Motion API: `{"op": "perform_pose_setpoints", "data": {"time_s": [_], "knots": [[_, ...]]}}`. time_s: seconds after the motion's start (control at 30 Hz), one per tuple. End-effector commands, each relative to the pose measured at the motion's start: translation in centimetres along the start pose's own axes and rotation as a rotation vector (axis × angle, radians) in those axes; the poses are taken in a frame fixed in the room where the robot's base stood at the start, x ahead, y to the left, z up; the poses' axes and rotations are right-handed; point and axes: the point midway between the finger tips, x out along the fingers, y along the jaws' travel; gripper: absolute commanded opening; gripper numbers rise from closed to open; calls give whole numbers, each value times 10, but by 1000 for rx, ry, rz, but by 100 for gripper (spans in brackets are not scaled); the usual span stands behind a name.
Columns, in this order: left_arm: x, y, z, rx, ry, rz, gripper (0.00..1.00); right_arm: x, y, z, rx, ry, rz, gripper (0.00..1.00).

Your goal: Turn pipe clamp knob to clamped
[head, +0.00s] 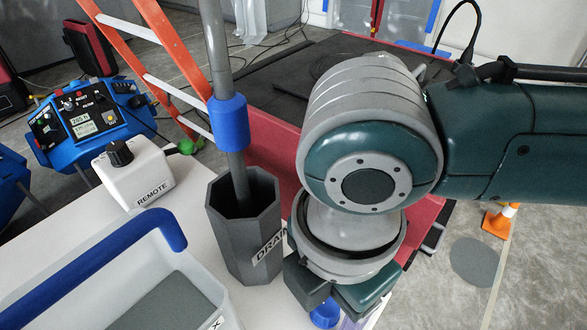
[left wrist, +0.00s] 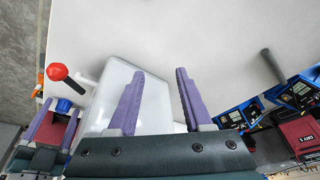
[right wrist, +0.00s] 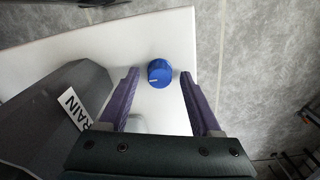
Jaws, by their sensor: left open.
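A blue round knob (right wrist: 159,73) with a short white mark on its face stands at the table's edge in the right wrist view. In the head view the blue knob (head: 325,313) is partly covered by my right gripper. My right gripper (right wrist: 158,74) is open, with one purple finger on each side of the knob and a gap on both sides. In the left wrist view, my left gripper (left wrist: 158,72) is open and empty, in front of a translucent white container (left wrist: 150,98). The pipe clamp itself is not clearly seen.
A grey drain pot (head: 249,222) stands left of my right gripper, with a grey pipe (head: 216,50) in it. A white REMOTE box (head: 135,177) and a blue-handled tub (head: 190,282) share the white table. A red ball knob (left wrist: 58,72) shows in the left wrist view.

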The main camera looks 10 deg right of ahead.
Motion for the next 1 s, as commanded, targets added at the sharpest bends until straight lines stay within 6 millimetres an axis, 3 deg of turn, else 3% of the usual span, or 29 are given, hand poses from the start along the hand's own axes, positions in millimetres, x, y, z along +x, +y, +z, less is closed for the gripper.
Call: {"op": "perform_pose_setpoints", "data": {"time_s": [0.07,0.57,1.0], "knots": [[0,0,0,1,0,-1,50,0,0,0,0,0,0,55],[0,-2,1,8,-1,-7,50,0,0,0,1,0,0,0],[-6,-2,-2,4,-1,-4,50,-2,0,0,31,0,-2,0]]}}
